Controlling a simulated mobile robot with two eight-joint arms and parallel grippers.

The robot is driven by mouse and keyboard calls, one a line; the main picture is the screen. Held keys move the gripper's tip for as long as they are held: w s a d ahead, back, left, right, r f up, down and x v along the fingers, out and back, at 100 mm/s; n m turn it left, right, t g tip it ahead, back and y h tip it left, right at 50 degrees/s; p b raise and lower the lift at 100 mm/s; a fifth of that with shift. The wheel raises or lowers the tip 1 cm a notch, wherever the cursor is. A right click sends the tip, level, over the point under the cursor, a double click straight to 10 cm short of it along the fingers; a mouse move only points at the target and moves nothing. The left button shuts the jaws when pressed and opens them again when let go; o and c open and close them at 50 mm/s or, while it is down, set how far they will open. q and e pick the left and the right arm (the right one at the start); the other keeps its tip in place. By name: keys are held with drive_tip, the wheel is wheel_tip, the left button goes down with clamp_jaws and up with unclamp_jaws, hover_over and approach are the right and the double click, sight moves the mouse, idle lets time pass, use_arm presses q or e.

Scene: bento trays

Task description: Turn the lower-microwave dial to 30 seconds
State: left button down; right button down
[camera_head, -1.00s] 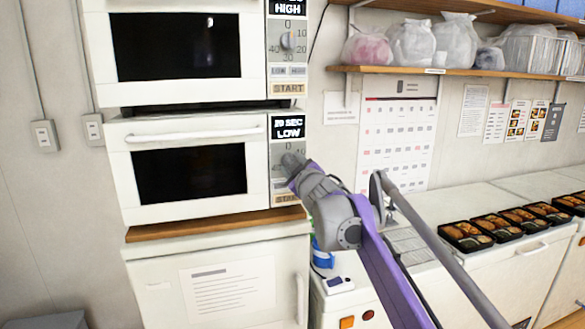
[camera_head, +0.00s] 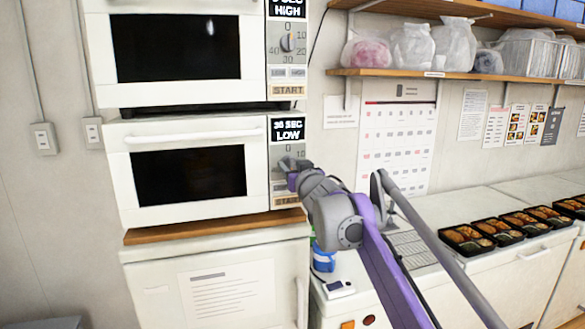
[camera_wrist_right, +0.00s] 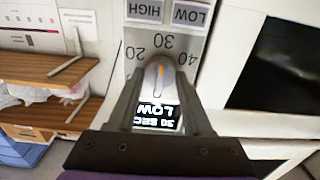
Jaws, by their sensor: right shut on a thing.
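The lower microwave (camera_head: 115,160) is white with a dark window. Its display (camera_head: 288,129) reads LOW and what looks like 30 SEC; the last digit is blurred. My right gripper (camera_head: 290,172) is at the lower microwave's control panel and hides most of the dial there. In the right wrist view, the grey dial (camera_wrist_right: 157,78) sits between the two fingers of my right gripper (camera_wrist_right: 158,84), which are shut on it. The dial's orange mark points about toward the 30 label (camera_wrist_right: 163,42). The display (camera_wrist_right: 157,113) shows upside down between the fingers. My left gripper is not in view.
The upper microwave (camera_head: 105,90) has its own dial (camera_head: 288,42) above. A wooden shelf (camera_head: 215,226) lies under the lower microwave. Black bento trays (camera_head: 466,238) stand on the right counter. Bags (camera_head: 411,46) sit on the wall shelf.

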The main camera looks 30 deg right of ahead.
idle(0.5)
drive_tip(key=shift+c, duration=1.6)
unclamp_jaws()
drive_tip(key=b+v, duration=0.1)
drive_tip(key=v, duration=0.9)
drive_tip(key=shift+s, duration=0.4)
